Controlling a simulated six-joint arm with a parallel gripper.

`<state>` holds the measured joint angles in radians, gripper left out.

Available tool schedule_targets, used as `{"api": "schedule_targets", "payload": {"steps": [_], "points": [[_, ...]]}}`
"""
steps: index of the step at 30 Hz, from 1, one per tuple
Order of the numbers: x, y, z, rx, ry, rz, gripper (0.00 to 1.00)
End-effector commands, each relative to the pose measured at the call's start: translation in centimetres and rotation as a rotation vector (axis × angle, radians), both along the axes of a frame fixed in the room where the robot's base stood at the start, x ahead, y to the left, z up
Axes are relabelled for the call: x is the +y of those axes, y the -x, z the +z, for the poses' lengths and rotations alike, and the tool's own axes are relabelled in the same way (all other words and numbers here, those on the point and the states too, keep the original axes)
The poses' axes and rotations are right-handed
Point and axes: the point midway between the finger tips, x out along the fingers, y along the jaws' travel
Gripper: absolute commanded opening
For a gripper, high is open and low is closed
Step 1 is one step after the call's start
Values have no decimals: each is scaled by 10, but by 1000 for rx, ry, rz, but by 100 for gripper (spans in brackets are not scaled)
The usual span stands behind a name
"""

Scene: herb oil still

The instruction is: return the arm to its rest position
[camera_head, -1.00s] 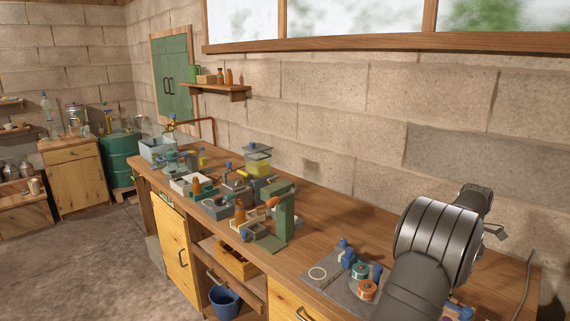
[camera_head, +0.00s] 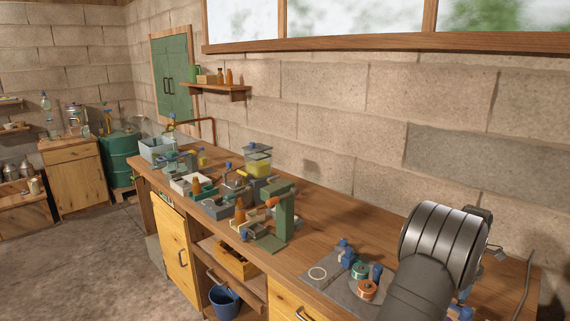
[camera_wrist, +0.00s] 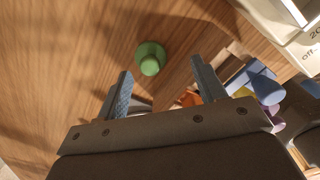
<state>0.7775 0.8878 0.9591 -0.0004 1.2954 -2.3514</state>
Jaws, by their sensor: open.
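My gripper (camera_wrist: 160,95) shows in the wrist view with its two fingers spread apart, open and empty. Between and beyond its fingertips, a small green knob-like object (camera_wrist: 151,58) stands on the wooden surface, apart from the fingers. In the head view my dark, banded arm is at the lower right over the bench's near end. The gripper itself is hidden there behind the arm.
The wooden bench (camera_head: 330,220) runs along the block wall. A green stand (camera_head: 284,215) and several small items stand mid-bench. A grey mat (camera_head: 345,289) with reddish and green spools lies beside my arm. In the wrist view, blue and purple pieces (camera_wrist: 262,88) lie right of the fingers.

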Motion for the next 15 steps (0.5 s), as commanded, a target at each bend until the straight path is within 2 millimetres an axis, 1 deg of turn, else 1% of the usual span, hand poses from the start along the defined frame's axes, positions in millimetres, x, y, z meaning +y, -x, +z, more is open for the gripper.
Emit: {"api": "schedule_targets", "payload": {"steps": [1, 15], "points": [[-4, 10, 7, -1, 1, -4, 64], [-27, 88, 55, -1, 1, -3, 64]]}}
